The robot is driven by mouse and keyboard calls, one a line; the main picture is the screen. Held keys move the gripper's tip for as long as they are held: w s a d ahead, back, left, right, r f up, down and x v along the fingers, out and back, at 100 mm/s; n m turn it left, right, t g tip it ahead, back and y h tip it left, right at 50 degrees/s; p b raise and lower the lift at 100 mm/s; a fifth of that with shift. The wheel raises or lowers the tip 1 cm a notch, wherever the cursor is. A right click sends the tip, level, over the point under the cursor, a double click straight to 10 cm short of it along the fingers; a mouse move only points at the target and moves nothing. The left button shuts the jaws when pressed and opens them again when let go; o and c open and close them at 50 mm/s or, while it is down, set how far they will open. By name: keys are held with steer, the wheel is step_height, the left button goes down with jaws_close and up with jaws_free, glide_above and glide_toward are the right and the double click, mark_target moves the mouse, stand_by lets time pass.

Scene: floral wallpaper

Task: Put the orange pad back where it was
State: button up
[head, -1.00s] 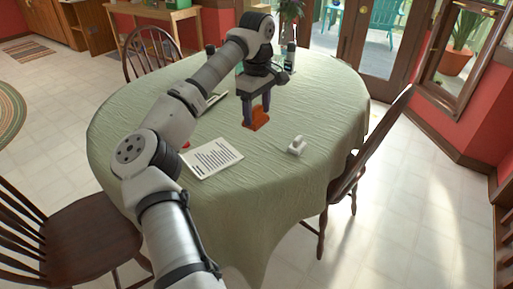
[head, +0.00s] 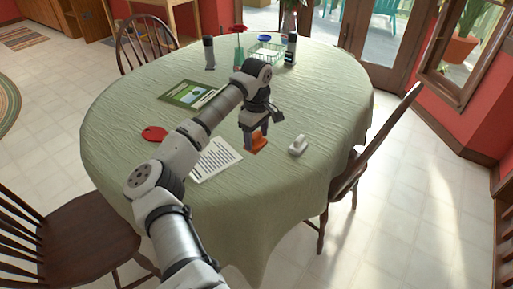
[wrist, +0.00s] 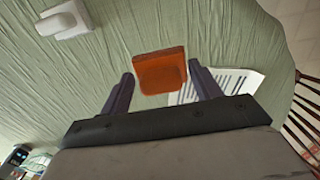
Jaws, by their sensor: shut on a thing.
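The orange pad (head: 258,144) is a small, flat, squarish block. My gripper (head: 254,139) is shut on it, over the middle of the green-clothed table (head: 320,100). In the wrist view the pad (wrist: 160,70) shows between the two dark fingertips of my gripper (wrist: 163,85), sticking out beyond them. Whether the pad touches the cloth or hangs just above it, I cannot tell.
A white object (head: 298,145) lies right of the pad, and a printed sheet (head: 218,160) lies to its left. A red disc (head: 154,133), a green-bordered picture (head: 188,94), two dark cylinders and a basket (head: 266,50) stand farther off. Cloth in front is clear.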

mark_target(257, 134)
steer(key=shift+f+p, duration=0.5)
steer(key=shift+f, duration=2.7)
steer(key=shift+f, duration=0.2)
steer(key=o, duration=1)
steer(key=shift+r, duration=0.1)
steer(key=shift+c, duration=0.2)
step_height(257, 134, up, 12)
steer(key=shift+r+b, duration=0.15)
steer(key=shift+b, duration=0.95)
